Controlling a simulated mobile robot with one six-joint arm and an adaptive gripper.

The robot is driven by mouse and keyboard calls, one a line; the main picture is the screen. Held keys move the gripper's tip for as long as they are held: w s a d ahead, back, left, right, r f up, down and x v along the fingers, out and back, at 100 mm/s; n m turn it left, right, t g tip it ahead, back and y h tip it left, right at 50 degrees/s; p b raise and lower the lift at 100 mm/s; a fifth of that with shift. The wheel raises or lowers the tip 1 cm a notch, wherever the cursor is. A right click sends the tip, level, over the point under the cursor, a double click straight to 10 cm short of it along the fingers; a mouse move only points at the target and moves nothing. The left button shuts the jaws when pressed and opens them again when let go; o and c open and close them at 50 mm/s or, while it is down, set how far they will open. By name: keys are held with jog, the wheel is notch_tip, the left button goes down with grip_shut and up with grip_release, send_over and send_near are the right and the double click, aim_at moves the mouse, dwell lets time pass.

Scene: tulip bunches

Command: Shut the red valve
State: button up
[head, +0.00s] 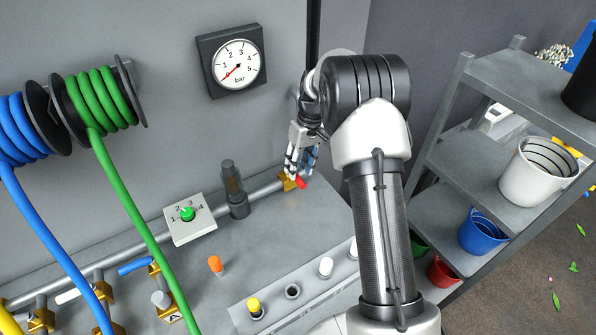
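The red valve handle (301,182) sits on a brass valve body (288,182) at the right end of the grey pipe along the wall. My gripper (298,172) is right at the valve, with its fingers pointing down beside the red handle. The fingers partly cover the handle and the brass body. I cannot tell whether the fingers touch the handle or how far apart they are. The pressure gauge (238,63) on the wall has its red needle near the low end of the scale.
A green dial (187,214) on a white plate and a dark filter cylinder (234,190) stand along the pipe. Blue (20,125) and green (100,97) hose reels hang at left. Several coloured pegs stand on the bench. A shelf (465,165) with buckets is at right.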

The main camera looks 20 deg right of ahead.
notch_tip(320, 180, up, 9)
jog(key=d, duration=0.1)
jog(key=shift+w+d+r, duration=0.15)
jog(key=shift+d, duration=0.25)
jog(key=shift+r, duration=0.1)
jog(key=s+a+r+m+t+h, duration=0.1)
jog(key=s+a+r, duration=0.2)
jog(key=s+r, duration=0.4)
jog(key=s+a+r+t, duration=0.1)
jog(key=s+a+r, duration=0.3)
jog(key=s+r, duration=0.35)
jog(key=s+a+f+t, duration=0.1)
jog(key=s, duration=0.9)
jog(key=s+a+f+m+t+h, duration=0.1)
jog(key=s+a+t, duration=0.1)
jog(key=s, duration=0.8)
jog(key=shift+f+b, duration=0.3)
jog(key=shift+f, duration=0.05)
